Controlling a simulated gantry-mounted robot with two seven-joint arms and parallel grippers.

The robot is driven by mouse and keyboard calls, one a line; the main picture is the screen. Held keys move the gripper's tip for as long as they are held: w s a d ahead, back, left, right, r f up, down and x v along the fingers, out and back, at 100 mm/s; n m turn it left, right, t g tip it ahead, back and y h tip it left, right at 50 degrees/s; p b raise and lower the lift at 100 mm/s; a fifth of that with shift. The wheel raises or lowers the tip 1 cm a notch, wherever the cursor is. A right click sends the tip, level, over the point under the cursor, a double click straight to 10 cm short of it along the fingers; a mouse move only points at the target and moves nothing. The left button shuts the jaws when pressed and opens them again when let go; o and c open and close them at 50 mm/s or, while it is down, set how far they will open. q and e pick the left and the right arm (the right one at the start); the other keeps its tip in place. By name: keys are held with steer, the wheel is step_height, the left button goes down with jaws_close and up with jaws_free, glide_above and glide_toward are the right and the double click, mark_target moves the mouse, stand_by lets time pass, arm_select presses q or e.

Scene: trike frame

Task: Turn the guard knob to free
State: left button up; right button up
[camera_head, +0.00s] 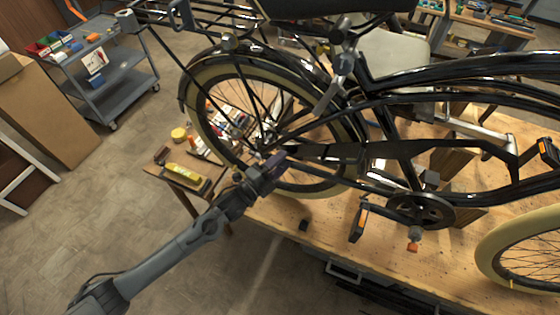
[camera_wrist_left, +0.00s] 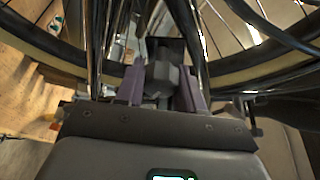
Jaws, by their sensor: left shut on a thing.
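My left gripper (camera_head: 272,166) reaches in from the lower left to the rear wheel, near its hub and the rear end of the black chain guard (camera_head: 335,151). In the left wrist view its two purple-grey fingers (camera_wrist_left: 163,85) are shut on a dark, blocky piece (camera_wrist_left: 168,74), which appears to be the guard knob. The fingers cover its sides, and I cannot tell which way it is turned. In the head view the gripper hides the knob. My right gripper is in neither view.
The black trike frame (camera_head: 440,62) stands over a wooden workbench (camera_head: 290,225). The cream rear tyre (camera_head: 205,125) and its spokes crowd the gripper. The crank (camera_head: 420,208) and pedal (camera_head: 358,222) are to the right. A grey cart (camera_head: 115,85) stands at the upper left.

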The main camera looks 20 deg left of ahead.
arm_select(q)
steer(key=shift+f, duration=0.1)
stand_by(0.4)
steer(key=o, duration=1)
steer(key=shift+o, duration=0.2)
steer(key=r+b+v, duration=0.1)
steer(key=b+v, duration=0.1)
steer(key=v, duration=0.8)
steer(key=shift+s+a+f, duration=0.25)
steer(key=shift+s+f, duration=0.1)
steer(key=shift+s, duration=0.05)
